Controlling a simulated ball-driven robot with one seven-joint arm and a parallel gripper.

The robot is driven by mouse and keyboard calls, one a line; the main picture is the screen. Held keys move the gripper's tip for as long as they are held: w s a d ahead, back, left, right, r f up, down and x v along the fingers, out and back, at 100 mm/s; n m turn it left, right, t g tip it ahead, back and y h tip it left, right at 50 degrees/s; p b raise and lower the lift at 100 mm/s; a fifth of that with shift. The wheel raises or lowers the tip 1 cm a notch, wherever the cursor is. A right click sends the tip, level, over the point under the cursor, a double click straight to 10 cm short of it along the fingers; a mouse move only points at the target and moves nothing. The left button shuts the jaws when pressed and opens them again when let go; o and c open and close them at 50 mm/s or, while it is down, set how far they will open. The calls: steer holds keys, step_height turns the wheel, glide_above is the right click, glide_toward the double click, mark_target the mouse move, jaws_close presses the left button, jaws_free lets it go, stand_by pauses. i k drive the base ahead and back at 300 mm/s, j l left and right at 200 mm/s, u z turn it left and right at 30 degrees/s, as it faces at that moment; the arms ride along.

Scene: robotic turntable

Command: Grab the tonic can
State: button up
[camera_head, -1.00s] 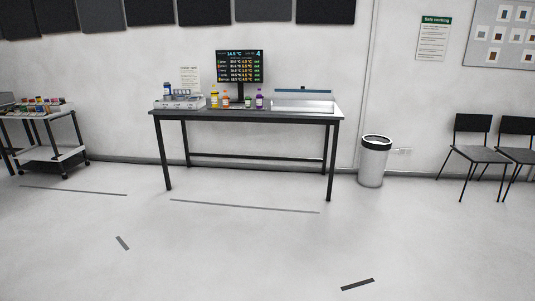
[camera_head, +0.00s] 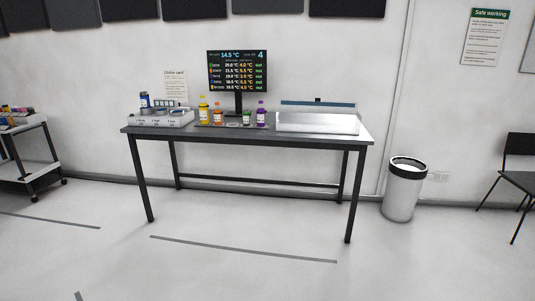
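Several small coloured containers stand on the grey table (camera_head: 150,131): a yellow one (camera_head: 204,112), an orange one (camera_head: 217,115), a low green one (camera_head: 247,119) and a purple one (camera_head: 261,115). A dark blue one (camera_head: 145,101) with a white label sits at the left in a white holder (camera_head: 160,119). The labels are too small to read, so I cannot tell which is the tonic can. My gripper is not in view.
A black screen (camera_head: 238,70) stands behind the containers. A clear-topped white box (camera_head: 318,122) fills the table's right part. A white bin (camera_head: 402,190) stands right of the table, a cart (camera_head: 40,168) left, a chair (camera_head: 520,180) far right. The floor in front is clear.

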mark_target(144, 96)
steer(key=i, duration=1.9)
steer(key=i+u, duration=0.2)
steer(key=i, duration=0.25)
steer(key=i+l+u, duration=0.2)
steer(key=i, duration=0.2)
steer(key=i+l+u, duration=0.2)
steer(key=i, duration=0.2)
steer(key=i+l+u, duration=0.2)
steer(key=i, duration=0.2)
